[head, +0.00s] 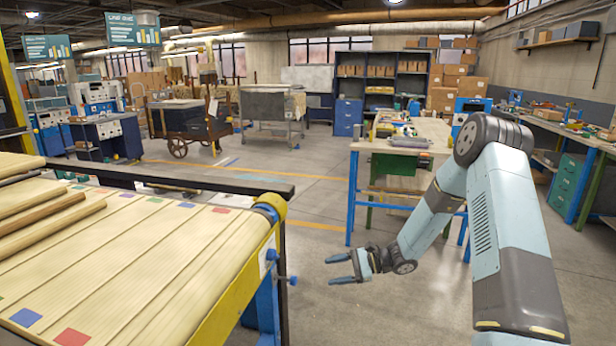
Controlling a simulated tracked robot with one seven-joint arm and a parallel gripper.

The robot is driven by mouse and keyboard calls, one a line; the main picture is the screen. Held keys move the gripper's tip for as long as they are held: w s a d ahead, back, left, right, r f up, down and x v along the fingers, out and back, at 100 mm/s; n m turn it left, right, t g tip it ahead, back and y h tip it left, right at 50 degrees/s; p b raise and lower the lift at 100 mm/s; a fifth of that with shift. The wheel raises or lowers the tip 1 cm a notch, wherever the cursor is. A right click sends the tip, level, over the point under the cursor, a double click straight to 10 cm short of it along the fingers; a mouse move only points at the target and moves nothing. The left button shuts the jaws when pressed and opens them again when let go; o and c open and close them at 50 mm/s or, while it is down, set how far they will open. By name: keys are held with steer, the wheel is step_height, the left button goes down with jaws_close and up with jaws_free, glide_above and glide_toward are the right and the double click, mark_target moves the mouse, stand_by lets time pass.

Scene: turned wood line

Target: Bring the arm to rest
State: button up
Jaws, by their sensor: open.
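My gripper (341,269) is at the lower middle of the head view, at the end of my light blue arm. Its two blue fingers point left and are spread apart, with nothing between them. It hangs in free air over the concrete floor, right of the conveyor and apart from it. My arm bends down from a raised elbow at the right of the view.
A slatted conveyor (130,268) with a yellow side rail, wooden pieces and coloured squares fills the left front. A workbench (364,146) with blue legs stands behind my arm. Another bench (583,140) lines the right wall. Open floor (310,205) lies between.

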steer(key=s+d+r+n+h, duration=0.2)
steer(key=s+r+n+h, duration=0.25)
steer(key=s+r, duration=0.5)
steer(key=s+d+r+n+h, duration=0.35)
steer(key=s+r+h, duration=0.2)
steer(key=r, duration=0.75)
steer(key=s+d+r+n+t+h, duration=0.2)
steer(key=s+d+r, duration=0.2)
steer(key=s, duration=0.5)
steer(key=s+d+r+n+t+h, duration=0.2)
steer(key=s+d+r, duration=0.3)
steer(key=s+r, duration=0.3)
steer(key=shift+s+d+t+h, duration=0.15)
steer(key=shift+s+t+h, duration=0.6)
steer(key=shift+s, duration=0.55)
steer(key=shift+c, duration=0.3)
